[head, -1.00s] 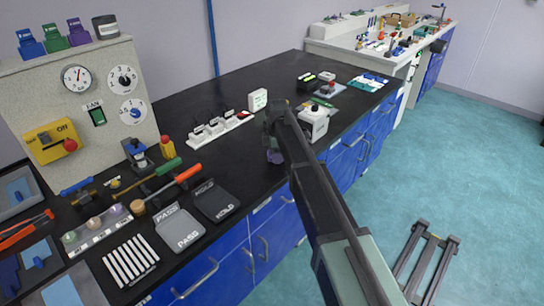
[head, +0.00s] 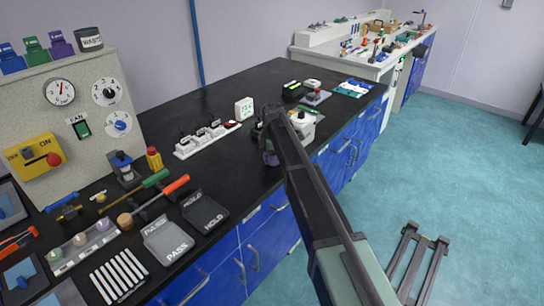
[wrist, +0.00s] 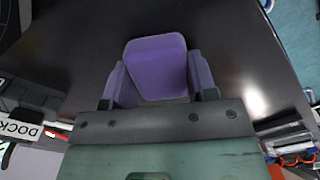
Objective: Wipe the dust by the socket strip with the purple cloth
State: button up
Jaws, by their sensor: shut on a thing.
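The purple cloth (wrist: 157,68) is a folded pad held between the two fingers of my gripper (wrist: 160,82) in the wrist view. I cannot make out the dust on the black surface.
A white timer (head: 244,108) stands at the strip's right end. A white device (head: 302,124) is partly hidden behind my arm. PASS (head: 168,238) and HOLD (head: 205,211) trays lie at front left. The black bench top (head: 240,165) is bare between strip and gripper.

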aim_at(254, 175)
jog(key=shift+s+a, duration=1.7)
jog(key=shift+s, duration=0.2)
jog(key=shift+s+a, duration=1.65)
jog(key=shift+s, duration=0.2)
notch_tip(254, 175, up, 6)
jog(key=p, duration=0.6)
notch_tip(254, 175, up, 3)
jog(key=p, duration=0.3)
